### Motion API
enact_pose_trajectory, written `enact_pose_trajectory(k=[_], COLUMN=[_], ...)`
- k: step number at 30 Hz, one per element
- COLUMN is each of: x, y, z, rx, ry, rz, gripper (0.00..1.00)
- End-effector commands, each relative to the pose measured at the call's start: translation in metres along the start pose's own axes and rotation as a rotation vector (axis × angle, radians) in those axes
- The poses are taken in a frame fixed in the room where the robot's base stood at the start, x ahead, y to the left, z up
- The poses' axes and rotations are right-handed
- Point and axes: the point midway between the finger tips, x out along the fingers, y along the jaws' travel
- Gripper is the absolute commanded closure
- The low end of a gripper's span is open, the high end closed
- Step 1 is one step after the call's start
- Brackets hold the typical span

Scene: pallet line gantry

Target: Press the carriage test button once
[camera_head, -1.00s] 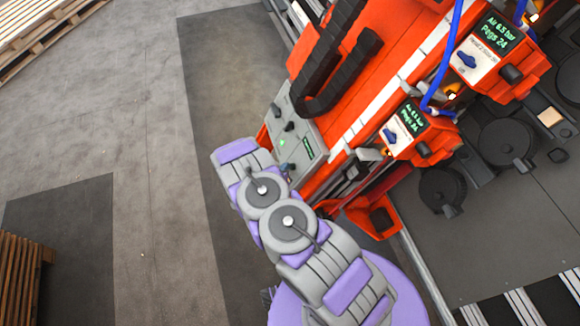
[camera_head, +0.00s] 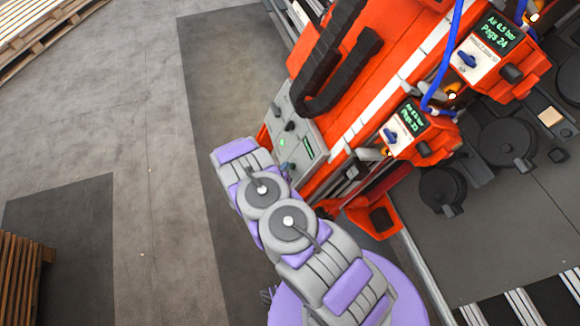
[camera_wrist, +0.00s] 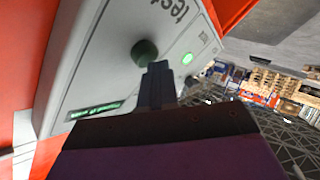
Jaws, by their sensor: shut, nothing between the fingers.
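A grey control panel (camera_wrist: 100,50) fills much of the wrist view, with the word "test" printed near its top edge. A round dark green button (camera_wrist: 144,53) stands out from it near that word. My gripper (camera_wrist: 158,68) is shut and empty, its tips at the lower right of the button and overlapping its edge in the picture. I cannot tell whether they touch it. A green lamp (camera_wrist: 187,58) glows beside the button, and a small green display (camera_wrist: 97,110) is lower left. In the head view the panel (camera_head: 315,143) is on the orange machine, and my arm hides most of the gripper.
The orange machine (camera_head: 395,45) carries a black cable chain (camera_head: 345,75), a blue hose (camera_head: 447,50) and two boxes with displays and blue knobs, the lower one (camera_head: 405,130) and upper one (camera_head: 485,45). Grey floor (camera_head: 120,120) at left is open between pallets.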

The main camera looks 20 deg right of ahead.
Motion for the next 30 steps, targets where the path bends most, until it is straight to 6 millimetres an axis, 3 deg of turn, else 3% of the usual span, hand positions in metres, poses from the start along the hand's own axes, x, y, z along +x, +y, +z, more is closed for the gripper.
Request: enact_pose_trajectory(k=[17,30], x=[-0.009,-0.035], y=[-0.007,-0.026], z=[-0.007,-0.025], rx=[0.000,-0.001], ry=[0.001,0.002], rz=[-0.001,-0.002], gripper=[1.00,1.00])
